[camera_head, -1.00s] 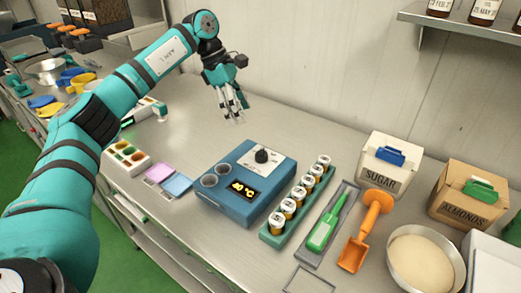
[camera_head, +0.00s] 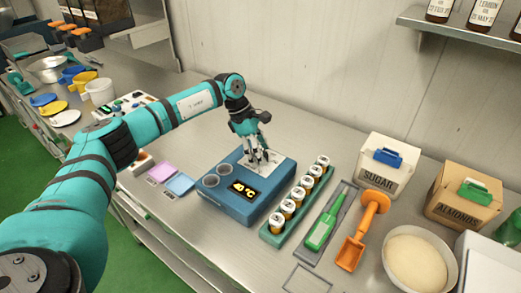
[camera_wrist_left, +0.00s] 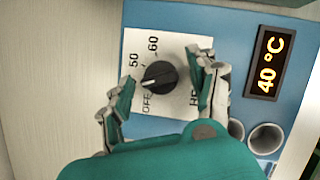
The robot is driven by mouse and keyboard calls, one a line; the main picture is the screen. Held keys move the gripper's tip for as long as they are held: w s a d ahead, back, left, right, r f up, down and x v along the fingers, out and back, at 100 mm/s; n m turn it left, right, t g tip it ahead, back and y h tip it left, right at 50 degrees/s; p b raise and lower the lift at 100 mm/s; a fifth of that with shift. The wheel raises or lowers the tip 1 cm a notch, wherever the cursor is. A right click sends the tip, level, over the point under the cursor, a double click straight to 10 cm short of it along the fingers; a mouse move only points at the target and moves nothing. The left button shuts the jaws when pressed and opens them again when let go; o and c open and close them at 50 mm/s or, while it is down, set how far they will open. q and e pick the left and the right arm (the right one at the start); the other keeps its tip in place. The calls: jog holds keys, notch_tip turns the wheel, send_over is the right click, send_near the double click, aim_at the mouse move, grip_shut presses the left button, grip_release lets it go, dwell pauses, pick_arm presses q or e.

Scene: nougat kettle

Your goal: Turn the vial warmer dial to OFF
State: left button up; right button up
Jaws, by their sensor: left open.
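The vial warmer (camera_head: 232,206) is a blue box on the steel counter with two grey wells and a lit display (camera_head: 245,190) reading 40 °C. Its black dial (camera_wrist_left: 158,76) sits on a white plate marked OFF, 50 and 60, with another label partly covered by a finger. The dial's white pointer line is on its left side, between OFF and 50. My left gripper (camera_head: 258,160) is open over the dial, which it hides in the head view. In the left wrist view the gripper's fingers (camera_wrist_left: 163,92) stand on either side of the dial, apart from it.
A green rack of vials (camera_head: 290,222) stands right of the warmer, then a green tool (camera_head: 322,228) and an orange scoop (camera_head: 358,235). Pink (camera_head: 163,171) and blue (camera_head: 180,184) squares lie to its left. The counter behind the warmer is clear.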

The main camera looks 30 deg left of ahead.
pick_arm(q)
jog(key=c, duration=1.1)
jog(key=shift+c, duration=0.2)
jog(key=n, duration=0.2)
jog(key=n+t, duration=0.1)
jog(key=n, duration=0.1)
jog(key=shift+n+t+y, duration=0.3)
jog(key=shift+s+n+t+y+b, duration=0.1)
jog(key=shift+n+t+y+b, duration=0.25)
jog(key=shift+n, duration=0.65)
jog(key=shift+n+t+y+b, duration=0.25)
jog(key=shift+n+b, duration=0.05)
jog(key=shift+n, duration=0.7)
jog(key=shift+d+r+n, duration=0.1)
jog(key=shift+n, duration=0.2)
jog(key=o, duration=1.1)
